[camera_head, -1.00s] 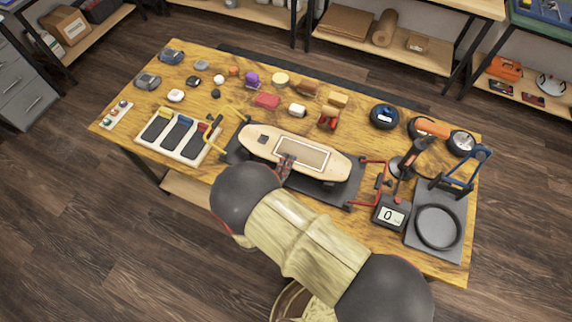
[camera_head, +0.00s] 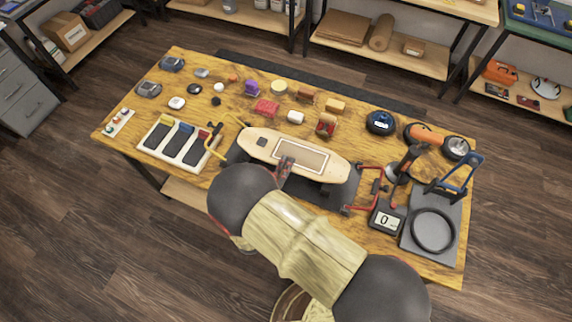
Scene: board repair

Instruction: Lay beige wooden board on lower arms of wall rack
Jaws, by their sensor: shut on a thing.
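The beige wooden board (camera_head: 257,140), a long deck with rounded ends and a framed panel in its middle, is over the dark mat (camera_head: 312,192) at the table's centre. My gripper (camera_head: 285,166) is shut on its near edge. My arm comes in from below and hides part of the jaws and mat. I cannot tell whether the board touches what is under it. No wall rack with lower arms can be made out in this view.
The wooden table (camera_head: 130,95) holds many small items at its back left. A three-slot tray (camera_head: 160,150) and yellow bracket stand left of the board. Red brackets (camera_head: 366,190), a scale (camera_head: 386,219) and a blue-framed stand (camera_head: 462,175) are at right. Shelves line the back.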

